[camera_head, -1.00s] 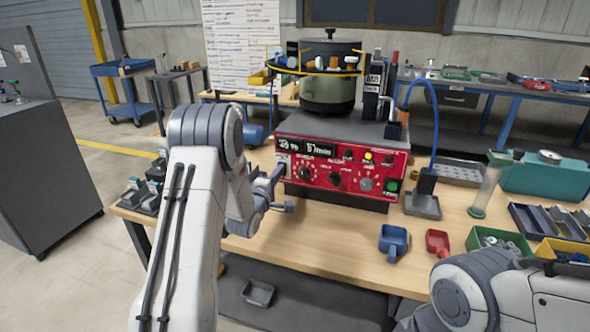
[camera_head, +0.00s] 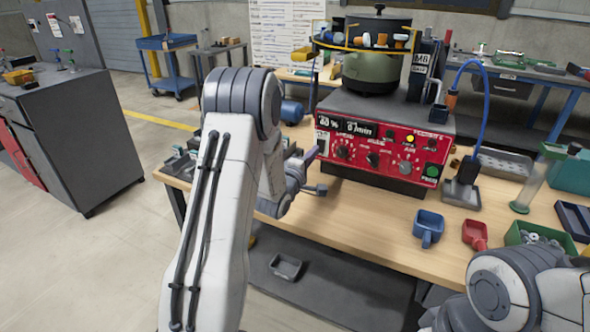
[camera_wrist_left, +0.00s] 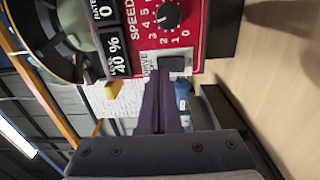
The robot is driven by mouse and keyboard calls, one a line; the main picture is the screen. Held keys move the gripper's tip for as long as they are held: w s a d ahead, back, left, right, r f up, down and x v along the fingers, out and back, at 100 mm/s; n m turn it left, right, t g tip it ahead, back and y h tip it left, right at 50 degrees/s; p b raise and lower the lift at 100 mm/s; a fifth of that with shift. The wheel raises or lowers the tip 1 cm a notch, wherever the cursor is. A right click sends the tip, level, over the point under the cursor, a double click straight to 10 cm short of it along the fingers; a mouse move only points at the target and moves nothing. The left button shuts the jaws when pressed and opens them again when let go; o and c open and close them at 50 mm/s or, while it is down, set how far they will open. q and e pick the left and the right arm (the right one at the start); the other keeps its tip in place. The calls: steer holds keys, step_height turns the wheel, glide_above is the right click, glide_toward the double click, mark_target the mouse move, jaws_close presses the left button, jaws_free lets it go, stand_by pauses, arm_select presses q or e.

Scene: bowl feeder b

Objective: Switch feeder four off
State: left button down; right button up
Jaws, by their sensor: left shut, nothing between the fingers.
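The feeder has a red control panel (camera_head: 380,150) on a grey base, with a dark bowl (camera_head: 374,70) on top. Its displays read 40 % and 0 /min. My left gripper (camera_head: 318,172) is at the panel's left end, shut and empty. In the wrist view its fingertips (camera_wrist_left: 161,80) are just beside the rocker switch; I cannot tell whether they touch. My right gripper is out of view.
A blue scoop (camera_head: 428,228) and a red scoop (camera_head: 475,234) lie on the table in front of the feeder. A block with a blue hose (camera_head: 461,193) stands to its right. A grey cabinet (camera_head: 75,130) is at the left. The table front below the panel is clear.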

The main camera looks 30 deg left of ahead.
arm_select(q)
steer(key=s, duration=1)
steer(key=shift+b, duration=0.3)
steer(key=shift+r, duration=0.1)
